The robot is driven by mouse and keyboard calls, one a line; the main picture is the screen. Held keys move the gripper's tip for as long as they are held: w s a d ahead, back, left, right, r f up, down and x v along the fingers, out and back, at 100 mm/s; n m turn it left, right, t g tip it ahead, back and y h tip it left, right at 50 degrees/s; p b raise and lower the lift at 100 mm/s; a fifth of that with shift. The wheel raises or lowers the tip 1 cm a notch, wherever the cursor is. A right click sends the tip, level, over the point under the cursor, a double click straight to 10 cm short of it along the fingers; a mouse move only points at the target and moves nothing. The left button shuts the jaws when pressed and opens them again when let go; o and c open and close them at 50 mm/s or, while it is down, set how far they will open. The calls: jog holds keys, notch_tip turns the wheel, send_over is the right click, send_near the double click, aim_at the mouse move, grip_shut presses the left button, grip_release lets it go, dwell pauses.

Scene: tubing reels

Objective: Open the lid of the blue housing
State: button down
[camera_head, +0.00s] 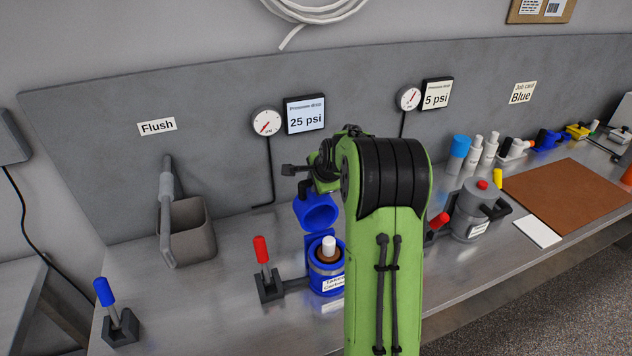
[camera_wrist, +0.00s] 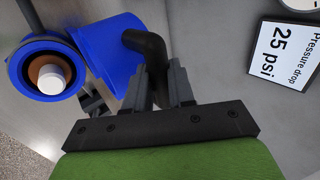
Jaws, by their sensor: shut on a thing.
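The blue housing (camera_head: 328,279) stands on the bench, left of my green arm. Its blue lid (camera_head: 316,213) is swung up on the back side, and the mouth of the housing is uncovered. A white-topped cartridge (camera_head: 328,246) with a brown body shows inside. In the wrist view the open housing (camera_wrist: 42,84) is at the left, with the lid (camera_wrist: 106,48) beside it. My gripper (camera_wrist: 161,84) is shut on the lid's black handle (camera_wrist: 146,42). In the head view my arm partly hides the gripper and the right edge of the housing.
A red-handled valve (camera_head: 262,262) stands just left of the housing. A grey housing (camera_head: 474,210) and another red-handled valve (camera_head: 437,224) are right of my arm. A grey bin (camera_head: 190,232) stands at left. The bench between bin and blue-handled valve (camera_head: 108,300) is clear.

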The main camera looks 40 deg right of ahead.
jog(key=shift+s+a+f, duration=0.1)
jog(key=shift+s+f, duration=0.1)
jog(key=shift+f, duration=0.35)
jog(key=c, duration=1)
grip_release()
jog(key=shift+w, duration=0.15)
jog(key=shift+r, duration=0.2)
jog(key=v, duration=1.5)
jog(key=shift+r+b, duration=0.3)
jog(key=shift+r, duration=0.05)
